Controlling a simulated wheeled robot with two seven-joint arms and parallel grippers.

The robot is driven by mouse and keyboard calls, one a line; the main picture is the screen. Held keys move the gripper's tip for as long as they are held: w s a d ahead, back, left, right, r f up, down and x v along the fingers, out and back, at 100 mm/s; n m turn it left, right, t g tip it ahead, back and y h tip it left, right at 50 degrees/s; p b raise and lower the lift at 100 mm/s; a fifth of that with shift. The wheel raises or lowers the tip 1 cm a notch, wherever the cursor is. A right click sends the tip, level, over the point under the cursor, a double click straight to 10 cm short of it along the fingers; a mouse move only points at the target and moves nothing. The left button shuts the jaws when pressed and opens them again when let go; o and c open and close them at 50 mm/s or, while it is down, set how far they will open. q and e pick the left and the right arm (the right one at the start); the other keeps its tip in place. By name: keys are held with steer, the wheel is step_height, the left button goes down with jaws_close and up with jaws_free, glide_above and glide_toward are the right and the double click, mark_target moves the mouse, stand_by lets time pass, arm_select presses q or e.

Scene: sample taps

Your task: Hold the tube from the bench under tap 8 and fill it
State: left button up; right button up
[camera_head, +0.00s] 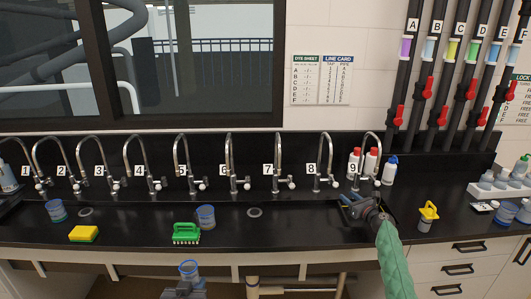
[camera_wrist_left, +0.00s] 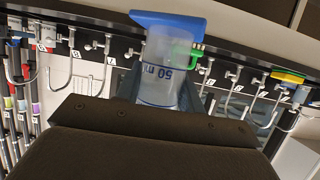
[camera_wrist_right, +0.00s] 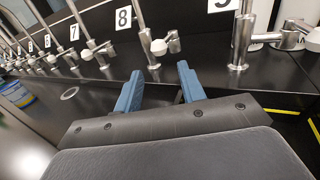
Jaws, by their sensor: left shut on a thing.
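In the left wrist view the tube (camera_wrist_left: 162,75) shows a "50 m" mark, and no liquid can be made out. Tap 8 (camera_head: 326,158) is a curved steel spout at the back wall, well right of the tube. My right gripper (camera_head: 352,203) is open and empty over the bench, near taps 8 and 9. In the right wrist view its fingers are apart, in front of tap 8's white knob (camera_wrist_right: 173,43).
Several numbered taps line the wall. Bottles (camera_head: 389,171) stand beside tap 9.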

mark_target(336, 185)
arm_select(q)
steer(key=shift+f, duration=0.15)
steer(key=shift+s+d+f+b, duration=0.15)
steer(key=shift+s+f+b, duration=0.15)
steer(key=shift+b, duration=0.4)
steer(key=f+b, duration=0.2)
steer(key=f, duration=0.1)
steer(key=shift+w+b, duration=0.3)
steer(key=shift+b, duration=0.1)
steer(key=shift+s+f+b, duration=0.15)
steer(key=shift+f+b, duration=0.65)
steer(key=shift+b, duration=0.05)
steer(key=shift+f+b, duration=0.3)
steer(key=shift+f, duration=0.05)
arm_select(e)
steer(key=x, duration=0.9)
steer(key=shift+w+r, duration=0.1)
steer(key=shift+r, duration=0.05)
steer(key=shift+r, duration=0.1)
